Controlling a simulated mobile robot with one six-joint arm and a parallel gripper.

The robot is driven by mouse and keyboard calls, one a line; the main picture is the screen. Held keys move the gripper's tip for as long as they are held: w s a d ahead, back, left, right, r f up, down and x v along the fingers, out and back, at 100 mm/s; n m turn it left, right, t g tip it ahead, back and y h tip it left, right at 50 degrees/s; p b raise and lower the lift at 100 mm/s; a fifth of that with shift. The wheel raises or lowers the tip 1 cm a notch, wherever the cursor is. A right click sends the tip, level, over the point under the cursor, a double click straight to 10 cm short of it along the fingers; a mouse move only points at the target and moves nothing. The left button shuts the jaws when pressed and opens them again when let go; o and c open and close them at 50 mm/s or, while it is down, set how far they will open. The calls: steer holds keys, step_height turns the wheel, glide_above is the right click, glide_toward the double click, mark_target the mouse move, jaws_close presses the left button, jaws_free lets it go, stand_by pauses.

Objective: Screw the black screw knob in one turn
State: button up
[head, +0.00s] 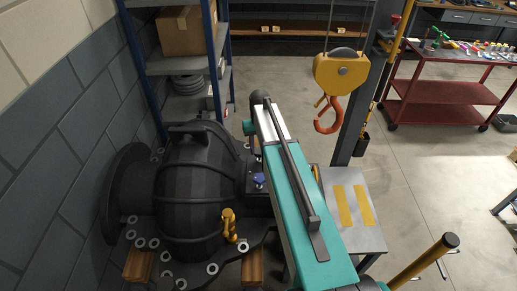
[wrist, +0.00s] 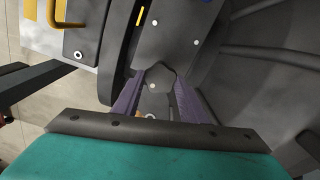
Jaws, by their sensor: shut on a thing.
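The black screw knob (wrist: 157,78) shows in the wrist view as a dark, lobed piece between the purple fingers of my gripper (wrist: 155,92). The fingers are shut on it, one at each side. The knob sits against the dark casing (head: 195,185), which stands at the left in the head view; a part of its face (wrist: 172,38) lies just beyond the knob in the wrist view. In the head view my teal arm hides the gripper and the knob. The knob's turn angle and thread cannot be told.
A blue knob (head: 259,179) and a yellow fitting (head: 229,224) are on the casing beside my arm. A yellow hoist block with an orange hook (head: 330,112) hangs right of my arm. A grey plate with yellow stripes (head: 337,205) lies to the right. Open floor lies behind.

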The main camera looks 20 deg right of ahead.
steer(key=m+b, duration=0.3)
steer(key=m, duration=0.3)
steer(key=shift+f, duration=0.1)
steer(key=m+b, duration=0.2)
steer(key=m, duration=0.3)
steer(key=shift+a+m, duration=0.1)
steer(key=shift+m, duration=0.3)
steer(key=shift+w, duration=0.1)
steer(key=o, duration=1.1)
steer(key=shift+c, duration=0.2)
steer(key=shift+r, duration=0.2)
